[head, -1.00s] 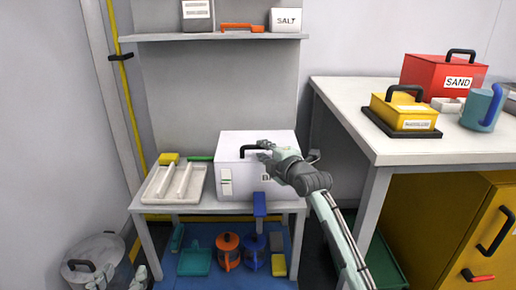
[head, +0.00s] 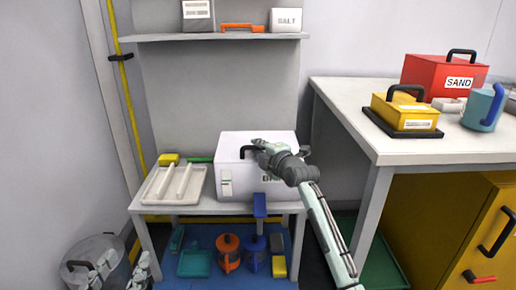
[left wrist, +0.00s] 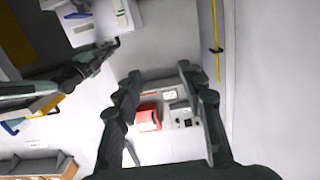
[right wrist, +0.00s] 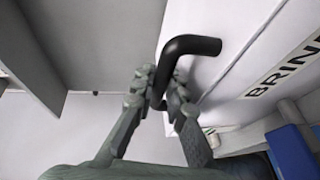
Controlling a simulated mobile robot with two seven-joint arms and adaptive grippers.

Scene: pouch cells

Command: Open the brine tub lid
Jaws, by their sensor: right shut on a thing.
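The brine tub (head: 243,185) is a white box on the low table, with its lid (head: 230,150) down. A black handle (head: 243,151) is on the lid. In the right wrist view the handle (right wrist: 190,45) runs between the fingers, beside the tub's "BRINE" lettering (right wrist: 285,70). My right gripper (right wrist: 161,88) is shut on the handle; it also shows in the head view (head: 258,146), where it hides part of the lid. My left gripper (left wrist: 160,85) has its fingers apart with nothing between them. It hangs low at the left in the head view (head: 138,268).
A white divided tray (head: 150,198) lies left of the tub. A blue piece (head: 260,205) sticks out at the table's front edge. A shelf (head: 200,36) is above. A taller bench (head: 350,95) with a red sand box (head: 430,73) stands right. A grey bin (head: 75,275) is lower left.

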